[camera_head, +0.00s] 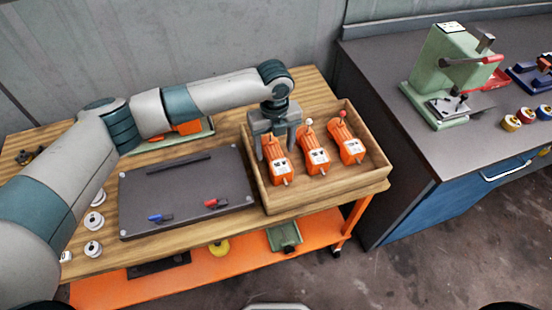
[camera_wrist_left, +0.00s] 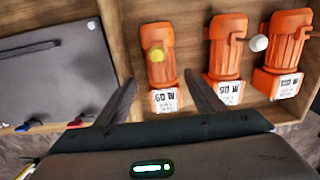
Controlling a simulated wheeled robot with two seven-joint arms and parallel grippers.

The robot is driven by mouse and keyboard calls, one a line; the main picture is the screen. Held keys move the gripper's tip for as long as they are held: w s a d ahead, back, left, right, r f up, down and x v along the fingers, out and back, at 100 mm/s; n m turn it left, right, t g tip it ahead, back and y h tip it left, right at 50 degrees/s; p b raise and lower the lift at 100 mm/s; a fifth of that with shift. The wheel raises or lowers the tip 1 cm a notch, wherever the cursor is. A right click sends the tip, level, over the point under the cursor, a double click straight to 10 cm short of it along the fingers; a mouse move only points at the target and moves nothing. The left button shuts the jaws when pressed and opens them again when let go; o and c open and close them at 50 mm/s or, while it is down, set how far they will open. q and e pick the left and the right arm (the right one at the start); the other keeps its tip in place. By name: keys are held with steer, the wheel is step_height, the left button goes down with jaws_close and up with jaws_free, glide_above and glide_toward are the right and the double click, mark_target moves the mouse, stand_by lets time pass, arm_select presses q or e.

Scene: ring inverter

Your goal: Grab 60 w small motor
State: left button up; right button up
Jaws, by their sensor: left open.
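The 60 W small motor (camera_head: 278,168) is orange with a white label and lies leftmost of three motors in a wooden tray (camera_head: 325,198). In the left wrist view the 60 W motor (camera_wrist_left: 162,70) shows a yellow knob and its "60 W" label. The 90 W motor (camera_head: 315,155) is in the middle, and the largest-numbered motor (camera_head: 347,145) is at the right. My left gripper (camera_head: 275,150) is open above the tray, with its fingers on either side of the 60 W motor in the picture. No contact with the motor can be made out. My right gripper is not in view.
A dark mat (camera_head: 185,190) with a blue and a red item lies left of the tray. White round parts (camera_head: 93,222) stand at the table's left. A green press (camera_head: 452,80) stands on the grey bench at right. The tray's walls surround the motors.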

mark_target(276, 154)
arm_select(q)
steer(key=shift+d+f+p, duration=0.1)
steer(key=shift+f+p, duration=0.2)
steer(key=shift+f, duration=0.05)
step_height(276, 154, down, 3)
steer(key=shift+d+f+p, duration=0.1)
steer(key=shift+p, duration=0.6)
steer(key=shift+f, duration=0.5)
jaws_close()
steer(key=shift+w+r, duration=0.15)
